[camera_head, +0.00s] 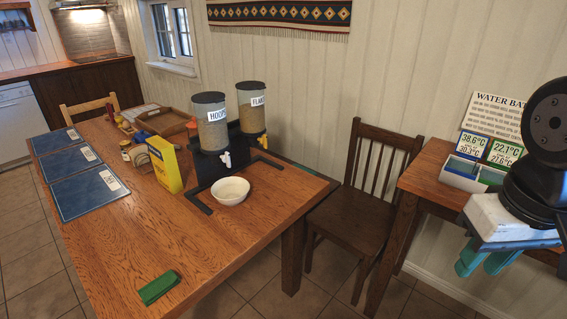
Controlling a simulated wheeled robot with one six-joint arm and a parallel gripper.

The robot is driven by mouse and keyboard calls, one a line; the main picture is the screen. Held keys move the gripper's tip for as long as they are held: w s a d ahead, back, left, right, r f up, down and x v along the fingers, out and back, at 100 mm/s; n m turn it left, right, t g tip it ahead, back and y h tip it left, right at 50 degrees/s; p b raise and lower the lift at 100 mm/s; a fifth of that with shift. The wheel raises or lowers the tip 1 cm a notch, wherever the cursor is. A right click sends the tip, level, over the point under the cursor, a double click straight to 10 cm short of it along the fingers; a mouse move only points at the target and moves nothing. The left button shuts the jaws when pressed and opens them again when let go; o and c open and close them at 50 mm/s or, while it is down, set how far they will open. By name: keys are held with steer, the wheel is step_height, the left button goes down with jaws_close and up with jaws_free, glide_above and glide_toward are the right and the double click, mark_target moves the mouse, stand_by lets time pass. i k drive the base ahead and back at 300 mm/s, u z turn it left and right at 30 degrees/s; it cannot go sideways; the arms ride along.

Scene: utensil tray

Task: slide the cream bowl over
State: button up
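The cream bowl (231,191) stands upright on the wooden table (215,250), just in front of the cereal dispenser and between the two arms of its dark base. No contents can be made out in it. My gripper (485,263) is at the far right of the view, well away from the bowl and beyond the chair. Its two teal fingers point down with a gap between them, and nothing shows between them.
A twin cereal dispenser (211,122) stands behind the bowl, with a yellow box (165,164) to its left. A green block (158,288) lies near the front edge. Blue placemats (87,193) lie at left. A dark chair (360,220) stands right of the table. The table front is mostly clear.

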mark_target(230, 191)
steer(key=u, duration=0.3)
steer(key=i, duration=1.05)
steer(key=u, duration=0.7)
